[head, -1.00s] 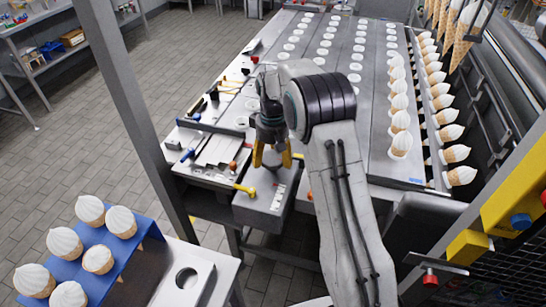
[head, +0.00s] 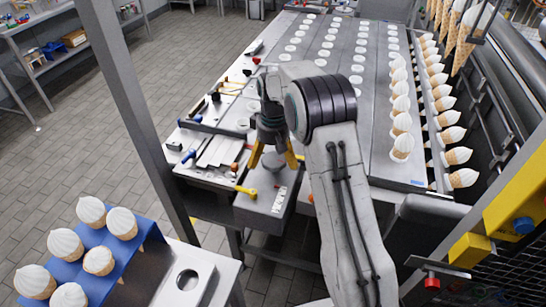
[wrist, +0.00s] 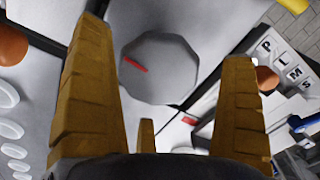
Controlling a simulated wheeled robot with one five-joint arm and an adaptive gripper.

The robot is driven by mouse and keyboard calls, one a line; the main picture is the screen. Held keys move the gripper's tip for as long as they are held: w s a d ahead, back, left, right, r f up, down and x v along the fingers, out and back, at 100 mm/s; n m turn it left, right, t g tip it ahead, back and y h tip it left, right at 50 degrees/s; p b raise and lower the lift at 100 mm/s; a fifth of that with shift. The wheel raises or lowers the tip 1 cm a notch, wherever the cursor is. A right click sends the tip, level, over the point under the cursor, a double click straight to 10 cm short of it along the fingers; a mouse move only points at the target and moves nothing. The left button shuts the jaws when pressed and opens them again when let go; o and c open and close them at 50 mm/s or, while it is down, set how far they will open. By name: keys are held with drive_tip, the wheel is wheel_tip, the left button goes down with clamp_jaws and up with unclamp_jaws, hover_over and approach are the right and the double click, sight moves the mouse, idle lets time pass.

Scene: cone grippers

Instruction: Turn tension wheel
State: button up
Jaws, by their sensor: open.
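A grey many-sided wheel with a red mark (wrist: 158,68) lies between the fingers of my gripper (wrist: 165,60) in the wrist view. I take it to be the tension wheel. In the head view my gripper (head: 273,161) points down over a grey box at the near end of the machine, and the grey wheel (head: 275,159) shows partly between its yellow fingers. The fingers are open, one on each side of the wheel, with gaps in the wrist view. I cannot tell whether the fingertips reach down to the wheel's height.
A yellow-ended lever (head: 246,191) sticks out just left of the grey box (head: 262,212). A tool bench (head: 212,150) is behind it to the left. Rows of ice cream cones (head: 400,120) stand on the right. A blue rack (head: 125,250) holds more cones at lower left.

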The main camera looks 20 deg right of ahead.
sight(273, 158)
wheel_tip(273, 158, up, 12)
idle(0.7)
idle(0.4)
